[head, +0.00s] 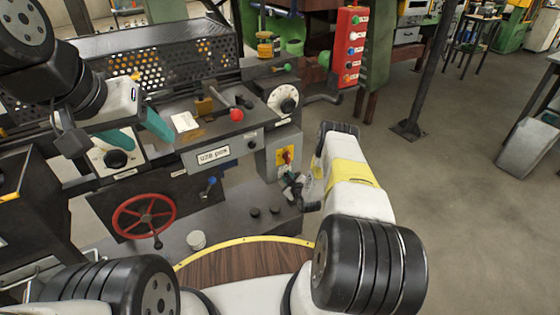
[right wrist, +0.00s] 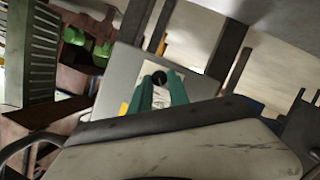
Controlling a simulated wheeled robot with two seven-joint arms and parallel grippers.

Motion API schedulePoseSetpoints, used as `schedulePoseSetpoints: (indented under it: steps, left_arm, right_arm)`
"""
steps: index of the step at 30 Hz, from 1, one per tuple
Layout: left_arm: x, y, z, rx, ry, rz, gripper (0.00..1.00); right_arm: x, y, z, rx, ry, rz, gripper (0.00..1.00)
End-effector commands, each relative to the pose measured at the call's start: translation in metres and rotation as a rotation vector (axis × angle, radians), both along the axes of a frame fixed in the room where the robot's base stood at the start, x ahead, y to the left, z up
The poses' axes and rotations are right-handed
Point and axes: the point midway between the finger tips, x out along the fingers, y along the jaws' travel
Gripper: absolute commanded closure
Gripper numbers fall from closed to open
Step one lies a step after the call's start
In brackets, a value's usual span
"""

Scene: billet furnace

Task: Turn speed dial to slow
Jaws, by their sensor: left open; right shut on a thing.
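In the head view, a black dial (head: 115,158) on a white plate sits at the left of the machine front. Another dial (head: 283,101) with a round white scale sits at the upper right. Their labels are too small to read. My left gripper (head: 137,131), teal fingers apart and empty, hangs just above the left dial. My right gripper (head: 288,179) is low beside the grey switch box, partly hidden by my arm. In the right wrist view its teal fingers (right wrist: 159,88) close at a small black knob (right wrist: 161,75) on a pale plate. The knob's setting is unreadable.
A red handwheel (head: 144,216) and a red-knobbed lever (head: 236,114) stick out of the machine. A red-and-yellow switch (head: 285,157) is on the grey box. A red button box (head: 349,47) stands behind.

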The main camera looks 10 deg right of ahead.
Motion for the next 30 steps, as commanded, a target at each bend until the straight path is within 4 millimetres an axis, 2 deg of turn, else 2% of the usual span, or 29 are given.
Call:
schedulePoseSetpoints:
  steps: [6, 15, 30]
  left_arm:
    - [0.0000, 0.0000, 0.0000, 0.000, 0.000, 0.000, 0.42]
    - [0.0000, 0.0000, 0.0000, 0.000, 0.000, 0.000, 0.42]
    - [0.0000, 0.0000, 0.0000, 0.000, 0.000, 0.000, 0.42]
  right_arm:
    - [-0.0014, 0.0029, -0.0027, -0.176, -0.062, 0.002, 1.00]
    - [-0.0018, 0.0032, -0.0041, -0.353, -0.127, 0.002, 1.00]
    - [-0.0019, 0.0025, -0.0046, -0.438, -0.157, -0.001, 1.00]
